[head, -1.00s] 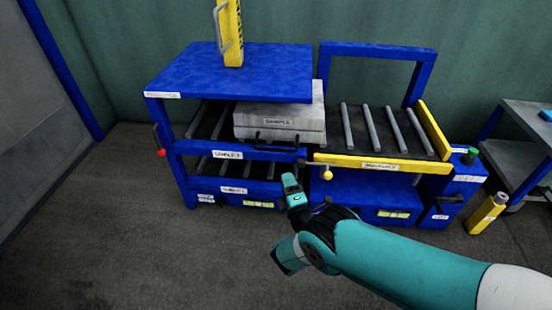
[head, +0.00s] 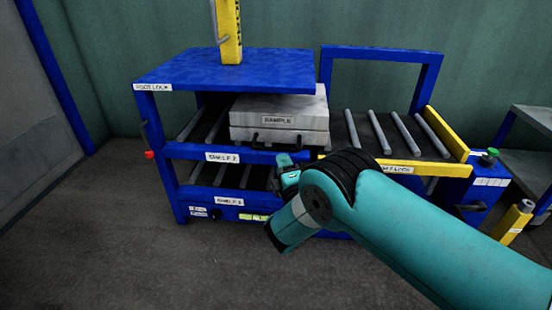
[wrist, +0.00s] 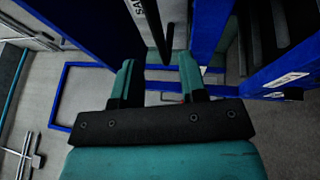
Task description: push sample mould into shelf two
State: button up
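The sample mould (head: 280,132) is a grey block labelled SAMPLE with a black handle (head: 276,146) on its front. It sits partly inside shelf two (head: 200,152), under the blue top, with its right part toward the roller table. The upper blue bar is labelled SHELF 2. My gripper (head: 287,163) is just in front of and below the handle. In the wrist view my gripper (wrist: 158,68) has its two teal fingers apart with nothing between them. Part of the mould's label and a dark bar, seemingly the handle, show beyond the fingertips.
The roller table (head: 385,135) adjoins the shelf on the right, with a yellow edge. Shelf one (head: 240,201) lies below. A red knob (head: 149,155) is at the left post, and a yellow post (head: 229,35) stands on the blue top (head: 230,72). Floor in front is clear.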

aim_at(277, 151)
jog(key=shift+b+x, duration=0.85)
jog(key=shift+x, duration=2.55)
jog(key=shift+r, duration=0.15)
grip_shut()
